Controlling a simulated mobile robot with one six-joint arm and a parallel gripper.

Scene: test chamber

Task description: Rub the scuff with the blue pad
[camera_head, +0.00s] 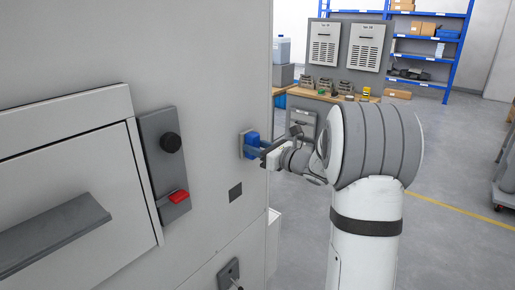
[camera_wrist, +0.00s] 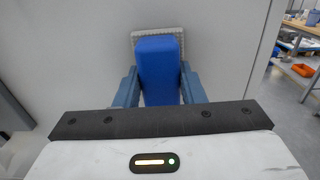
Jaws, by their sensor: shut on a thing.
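The blue pad (camera_head: 249,139) is at the tall grey cabinet's front face, near its right edge, in the head view. My gripper (camera_head: 262,151) is shut on it from the right. In the wrist view the blue block (camera_wrist: 158,70) stands between my two blue-grey fingers (camera_wrist: 160,88). A pale textured plate (camera_wrist: 142,36) shows behind the block, at the cabinet face. I cannot tell whether it touches the face. A dark square patch (camera_head: 235,192) is on the cabinet below the pad; I cannot tell if it is the scuff. No other mark shows clearly.
Left of the pad, the cabinet (camera_head: 206,60) carries a dark panel with a black knob (camera_head: 171,143) and a red switch (camera_head: 178,196). A drawer-like door with a grey handle (camera_head: 55,232) is further left. A workbench (camera_head: 330,97) and blue shelves (camera_head: 455,30) stand far behind.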

